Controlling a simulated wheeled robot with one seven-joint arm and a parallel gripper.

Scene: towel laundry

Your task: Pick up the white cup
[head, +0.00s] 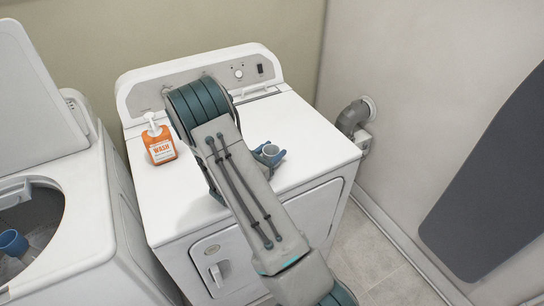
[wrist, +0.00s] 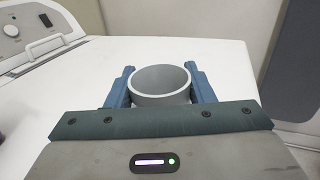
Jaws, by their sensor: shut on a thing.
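The white cup (wrist: 161,84) is between the two blue fingers of my gripper (wrist: 160,86) in the wrist view. Its round open rim faces up and towards the camera, and its lower part is hidden by the gripper body. In the head view the cup (head: 270,151) is over the right part of the dryer top, with my gripper (head: 269,154) closed around its sides. My arm covers part of the view beside it. I cannot tell whether the cup touches the dryer top.
An orange soap bottle (head: 159,143) with a white pump stands on the left of the dryer top (head: 312,150). An open washer (head: 75,215) with a blue cup (head: 12,242) inside is at left. A grey pipe (head: 352,117) and a dark board (head: 490,180) are at right.

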